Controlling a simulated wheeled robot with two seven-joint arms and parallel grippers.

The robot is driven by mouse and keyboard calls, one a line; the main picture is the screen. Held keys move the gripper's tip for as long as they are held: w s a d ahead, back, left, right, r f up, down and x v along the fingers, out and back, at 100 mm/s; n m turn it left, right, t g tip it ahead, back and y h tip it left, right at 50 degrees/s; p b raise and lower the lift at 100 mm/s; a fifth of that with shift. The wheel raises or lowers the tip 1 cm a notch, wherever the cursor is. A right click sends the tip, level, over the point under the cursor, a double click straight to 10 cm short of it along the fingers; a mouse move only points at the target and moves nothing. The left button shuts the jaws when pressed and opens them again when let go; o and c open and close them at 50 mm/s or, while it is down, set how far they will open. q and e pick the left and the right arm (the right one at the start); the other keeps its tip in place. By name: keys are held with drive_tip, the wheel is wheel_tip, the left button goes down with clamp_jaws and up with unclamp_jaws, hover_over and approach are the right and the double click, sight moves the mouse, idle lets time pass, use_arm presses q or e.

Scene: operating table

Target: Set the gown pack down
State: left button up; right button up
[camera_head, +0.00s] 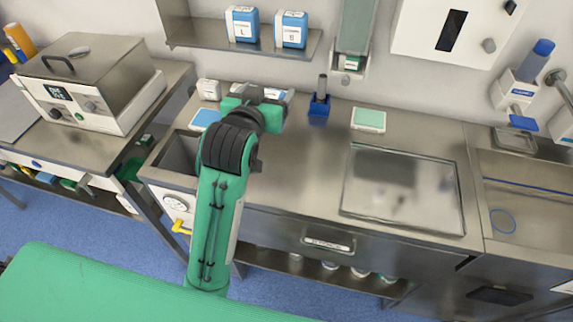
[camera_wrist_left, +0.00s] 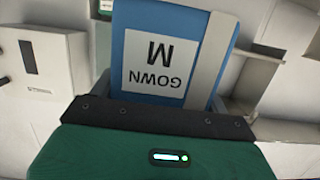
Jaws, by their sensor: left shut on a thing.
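The gown pack (camera_wrist_left: 150,28) fills the upper middle of the left wrist view. It is blue with a white label that reads GOWN M, upside down in that view, and a pale strip along one side. My left gripper (camera_head: 264,95) is shut on it, over the back of the steel counter in the head view. There the green wrist and dark arm joint hide most of the pack. I cannot tell whether its underside touches the counter. My right gripper is not in view.
Two blue-and-white packs, (camera_head: 242,24) and (camera_head: 291,29), stand on the wall shelf (camera_head: 200,33). On the counter are a blue holder (camera_head: 319,105), a green-topped box (camera_head: 368,119) and a small white box (camera_head: 208,89). A steel tray (camera_head: 400,188) lies to the right. A sunken bin (camera_head: 178,155) is at the left.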

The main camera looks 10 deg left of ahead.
use_arm(q)
wheel_tip(320, 180, down, 20)
drive_tip(key=shift+a+r+p, duration=0.15)
drive_tip(key=shift+p, duration=0.35)
drive_tip(key=shift+f, duration=0.25)
drive_tip(key=o, duration=1.1)
drive_tip(key=shift+c, duration=0.2)
drive_tip(key=shift+r, duration=0.15)
